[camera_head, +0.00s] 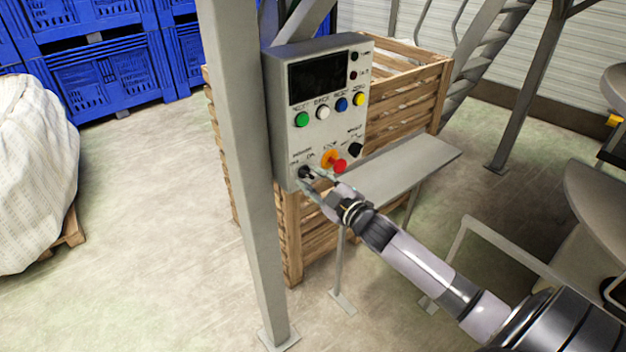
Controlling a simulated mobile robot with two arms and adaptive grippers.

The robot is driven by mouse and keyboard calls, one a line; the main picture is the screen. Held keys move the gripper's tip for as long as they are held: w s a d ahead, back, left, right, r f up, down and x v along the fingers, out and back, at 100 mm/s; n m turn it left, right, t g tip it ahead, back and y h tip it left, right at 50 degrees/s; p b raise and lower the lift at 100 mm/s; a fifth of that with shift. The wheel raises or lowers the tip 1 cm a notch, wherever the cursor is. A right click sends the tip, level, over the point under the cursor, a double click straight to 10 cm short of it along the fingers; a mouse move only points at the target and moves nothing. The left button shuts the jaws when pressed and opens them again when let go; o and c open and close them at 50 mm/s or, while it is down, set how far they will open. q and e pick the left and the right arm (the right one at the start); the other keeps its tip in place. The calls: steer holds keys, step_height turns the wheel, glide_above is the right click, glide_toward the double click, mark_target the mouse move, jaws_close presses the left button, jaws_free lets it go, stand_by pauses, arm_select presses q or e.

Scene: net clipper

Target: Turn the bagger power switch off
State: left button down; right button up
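The bagger control panel (322,110) is a grey box fixed beside a steel post, with a dark screen and several coloured buttons. The black power switch (304,172) sits at its lower left, under small lettering. My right gripper (308,183) reaches in from the lower right, with its fingertips at the power switch. The fingers look spread around the knob; whether they touch it I cannot tell. The knob is partly hidden by the fingers, and its setting is too small to read. My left gripper is not in view.
A red emergency button (340,166) on a yellow base is close right of my fingers. A grey shelf (405,165) juts out right of the panel. The steel post (243,170) stands left, a wooden crate (405,95) behind.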

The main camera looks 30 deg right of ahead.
steer(key=shift+s, duration=0.6)
steer(key=s+d, duration=0.1)
steer(key=s, duration=0.9)
steer(key=shift+s, duration=0.4)
steer(key=s+d+f+m+g+h+b, duration=0.1)
steer(key=s+f+m+g+h, duration=0.25)
steer(key=f, duration=1.45)
steer(key=s+d+f+m+g+y, duration=0.15)
steer(key=s+f+g, duration=0.45)
steer(key=f, duration=1.2)
steer(key=s+a+f+m+g, duration=0.1)
steer(key=s+a+f+g, duration=0.1)
steer(key=s+a+f, duration=0.3)
steer(key=s+a+f+g, duration=0.3)
steer(key=s+a+f, duration=0.3)
steer(key=s+f, duration=0.5)
steer(key=s+a+f+m+g, duration=0.1)
steer(key=s+a+f, duration=0.5)
steer(key=s, duration=0.8)
steer(key=shift+s+f+m+g+y+b, duration=0.35)
steer(key=shift+f+g+y+b, duration=0.1)
steer(key=shift+f+g, duration=0.4)
